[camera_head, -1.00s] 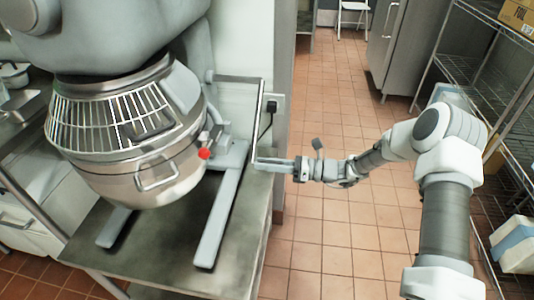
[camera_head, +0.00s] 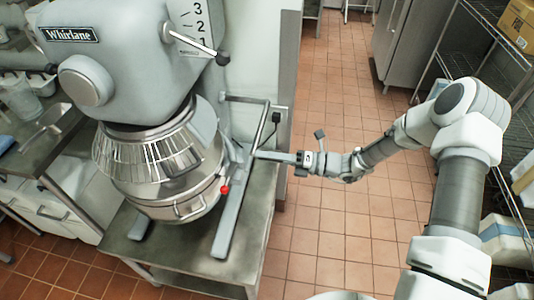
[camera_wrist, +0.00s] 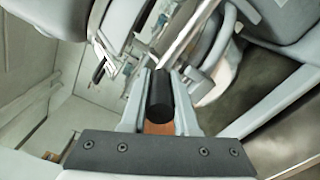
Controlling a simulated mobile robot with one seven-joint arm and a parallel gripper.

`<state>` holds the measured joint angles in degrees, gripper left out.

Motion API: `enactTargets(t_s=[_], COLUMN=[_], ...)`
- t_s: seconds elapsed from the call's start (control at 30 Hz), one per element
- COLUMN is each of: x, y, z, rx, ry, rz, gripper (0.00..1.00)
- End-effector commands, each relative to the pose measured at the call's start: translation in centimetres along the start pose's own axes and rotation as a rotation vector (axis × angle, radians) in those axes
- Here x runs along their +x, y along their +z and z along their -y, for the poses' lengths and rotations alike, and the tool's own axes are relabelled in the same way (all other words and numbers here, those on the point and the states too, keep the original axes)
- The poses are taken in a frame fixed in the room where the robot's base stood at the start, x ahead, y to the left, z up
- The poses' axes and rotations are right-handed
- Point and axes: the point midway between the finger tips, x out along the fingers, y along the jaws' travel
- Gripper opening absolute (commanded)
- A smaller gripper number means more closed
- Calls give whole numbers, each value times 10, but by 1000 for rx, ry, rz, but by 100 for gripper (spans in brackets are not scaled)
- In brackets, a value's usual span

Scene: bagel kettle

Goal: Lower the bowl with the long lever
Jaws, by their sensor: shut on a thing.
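The steel bowl (camera_head: 180,208) hangs under the mixer head (camera_head: 125,65), with a wire guard (camera_head: 150,158) around its top and a red knob (camera_head: 225,189) at its right side. The long lever (camera_head: 262,125) is a thin metal bar at the right of the mixer; it runs out to the right, then bends down toward my gripper. My gripper (camera_head: 276,156) is at its lower end. In the wrist view my fingers (camera_wrist: 160,100) are shut around the black grip (camera_wrist: 160,92) of the lever. The bowl's support behind it is mostly hidden.
A shorter lever with a black knob (camera_head: 222,58) sits by the numbers on the mixer head. The mixer stands on a steel table (camera_head: 185,250). A wall edge (camera_head: 288,90) is close behind the gripper. Tiled floor (camera_head: 335,225) is open; wire shelves (camera_head: 500,90) stand at right.

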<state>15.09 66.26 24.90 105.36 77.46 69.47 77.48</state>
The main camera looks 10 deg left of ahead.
Motion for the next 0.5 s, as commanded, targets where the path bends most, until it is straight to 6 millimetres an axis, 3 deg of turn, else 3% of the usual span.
enactTargets(t_s=[0.03,0.1,0.3,0.5], x=[0,0,0,0], y=[10,18,45,74], z=[-20,-31,-63,-86], rx=[35,93,265,259], ry=[3,3,2,2], rz=[-1,-1,0,1], gripper=[0,0,0,0])
